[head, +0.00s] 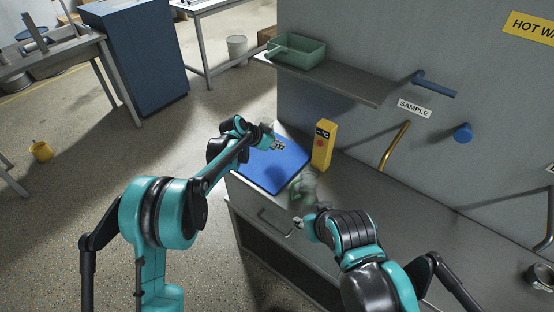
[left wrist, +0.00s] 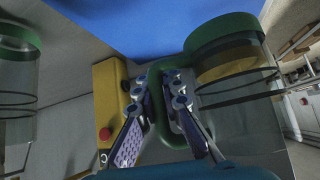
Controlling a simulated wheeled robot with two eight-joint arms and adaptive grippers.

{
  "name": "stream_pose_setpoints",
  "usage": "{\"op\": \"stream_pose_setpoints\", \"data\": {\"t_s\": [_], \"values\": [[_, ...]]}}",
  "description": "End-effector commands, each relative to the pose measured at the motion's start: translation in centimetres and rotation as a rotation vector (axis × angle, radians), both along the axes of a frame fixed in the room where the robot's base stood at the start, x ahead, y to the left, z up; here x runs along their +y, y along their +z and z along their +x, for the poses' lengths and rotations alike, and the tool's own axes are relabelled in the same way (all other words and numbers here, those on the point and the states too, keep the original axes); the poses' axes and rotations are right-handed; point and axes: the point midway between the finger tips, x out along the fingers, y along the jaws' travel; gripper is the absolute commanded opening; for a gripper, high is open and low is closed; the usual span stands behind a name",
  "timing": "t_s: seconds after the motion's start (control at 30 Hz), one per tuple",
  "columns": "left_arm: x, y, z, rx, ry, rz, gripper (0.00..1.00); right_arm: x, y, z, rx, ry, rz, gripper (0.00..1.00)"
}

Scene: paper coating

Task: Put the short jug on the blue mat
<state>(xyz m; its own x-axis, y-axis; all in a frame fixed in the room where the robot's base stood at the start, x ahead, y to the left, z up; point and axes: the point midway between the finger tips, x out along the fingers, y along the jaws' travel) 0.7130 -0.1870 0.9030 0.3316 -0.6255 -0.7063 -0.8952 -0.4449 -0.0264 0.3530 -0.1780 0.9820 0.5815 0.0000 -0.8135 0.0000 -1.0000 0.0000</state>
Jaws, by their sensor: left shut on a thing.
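In the left wrist view, a clear glass jug (left wrist: 245,118) with a green rim and green handle shows at the right. My left gripper (left wrist: 170,85) is shut on its handle. In the head view, my left gripper (head: 279,145) is over the blue mat (head: 263,174); the held jug is hard to make out there. The blue mat (left wrist: 150,25) also fills the top of the left wrist view. Whether the jug touches the mat cannot be told. My right gripper (head: 308,222) is low by a blurred, greenish clear object (head: 304,188); its fingers are unclear.
A yellow box (head: 323,145) stands at the mat's right side; a yellow body with a red button (left wrist: 108,110) shows in the left wrist view. Another green-rimmed clear vessel (left wrist: 18,85) is at its left edge. A shelf (head: 335,84) with a green bin (head: 296,50) overhangs the counter.

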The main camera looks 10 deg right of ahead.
Motion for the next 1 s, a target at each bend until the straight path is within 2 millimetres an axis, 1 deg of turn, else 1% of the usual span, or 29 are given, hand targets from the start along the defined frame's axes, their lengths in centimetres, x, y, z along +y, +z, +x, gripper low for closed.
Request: {"op": "stream_pose_setpoints", "data": {"t_s": [0.03,0.17,0.3,0.4,0.77,0.87,0.9,1.0], "values": [[0.0,-0.9,0.0,-0.001,0.001,0.000,0.00,0.0,-0.5,0.0,0.000,0.000,0.000,0.40],[0.0,-2.1,0.0,0.000,0.001,0.000,0.00,0.0,-0.9,0.0,0.000,0.000,0.000,0.40],[0.1,-4.5,0.0,-0.001,0.002,0.000,0.00,0.0,-2.0,0.0,0.000,0.000,0.000,0.40],[0.1,-5.9,0.0,0.000,0.003,0.000,0.00,0.0,-2.6,0.0,0.000,0.000,0.000,0.40],[0.1,-6.2,0.0,0.000,0.003,0.000,0.00,0.0,-2.6,0.0,0.000,0.000,0.000,0.40],[0.1,-6.2,0.0,0.000,0.003,0.000,0.24,0.0,-2.6,0.0,0.000,0.000,0.000,0.40],[0.1,-6.2,0.0,0.000,0.003,0.000,0.28,0.0,-2.6,0.0,0.000,0.000,0.000,0.40],[0.1,-6.2,0.0,0.000,0.003,0.000,0.28,0.0,-2.6,0.0,0.000,0.000,0.000,0.40]]}}
